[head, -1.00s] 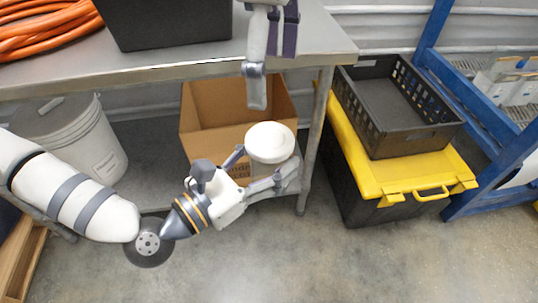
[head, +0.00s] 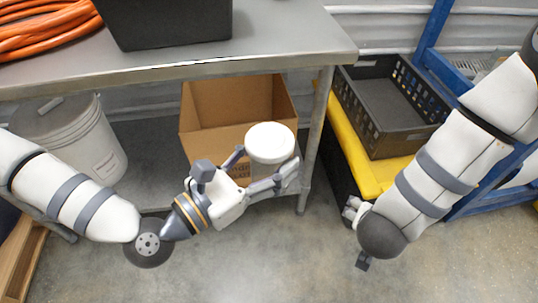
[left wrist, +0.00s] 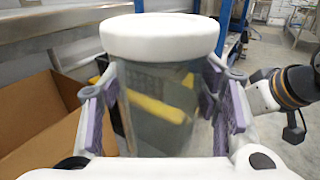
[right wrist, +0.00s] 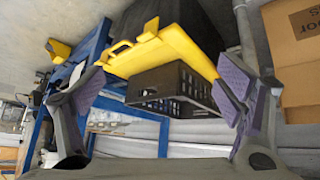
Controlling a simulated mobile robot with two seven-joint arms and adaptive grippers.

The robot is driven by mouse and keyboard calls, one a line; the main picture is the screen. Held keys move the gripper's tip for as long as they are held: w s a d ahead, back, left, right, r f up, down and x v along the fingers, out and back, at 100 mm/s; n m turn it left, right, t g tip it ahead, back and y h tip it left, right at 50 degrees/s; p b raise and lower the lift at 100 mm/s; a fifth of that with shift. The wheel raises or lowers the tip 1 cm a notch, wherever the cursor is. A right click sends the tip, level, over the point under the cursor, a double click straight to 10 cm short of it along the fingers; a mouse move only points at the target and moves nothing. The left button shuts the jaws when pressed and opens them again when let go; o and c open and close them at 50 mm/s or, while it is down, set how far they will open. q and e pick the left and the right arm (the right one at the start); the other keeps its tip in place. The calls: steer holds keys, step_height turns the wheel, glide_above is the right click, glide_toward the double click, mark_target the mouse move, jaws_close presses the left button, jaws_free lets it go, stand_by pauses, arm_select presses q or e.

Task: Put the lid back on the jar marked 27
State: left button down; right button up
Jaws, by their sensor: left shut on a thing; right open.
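A glass jar (left wrist: 165,115) with a white lid (left wrist: 160,36) on its top stands upright in my left gripper. In the head view the white lid (head: 270,142) shows from above, in front of the cardboard box and below the table edge. My left gripper (head: 266,170) is shut around the jar's sides, its purple pads on either side in the left wrist view. No number shows on the jar. My right gripper (head: 357,236) is at the right, low and partly hidden behind its own arm. In the right wrist view it (right wrist: 163,85) is open with nothing between its fingers.
A metal table (head: 285,40) carries a black bin (head: 165,22) and orange hose (head: 45,25). Below are a grey bucket (head: 70,135) and an open cardboard box (head: 215,115). A black crate (head: 390,105) sits on a yellow-lidded tote (head: 375,178) beside a blue rack. The front floor is clear.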

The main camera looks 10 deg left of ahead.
arm_select(q)
steer(key=shift+r, duration=0.1)
arm_select(e)
steer(key=s+d+f+n+g+y, duration=0.1)
steer(key=s+f+g, duration=0.1)
steer(key=s, duration=0.8)
steer(key=s+d+f+n+g+y, duration=0.1)
steer(key=s+g, duration=0.3)
steer(key=s, duration=0.6)
steer(key=s+d+f+n+g+y, duration=0.1)
steer(key=s+f+n+g, duration=0.1)
steer(key=s, duration=0.8)
steer(key=shift+s+d+f+g+y, duration=0.15)
steer(key=shift+s+f+g+y, duration=0.25)
steer(key=shift+f, duration=0.45)
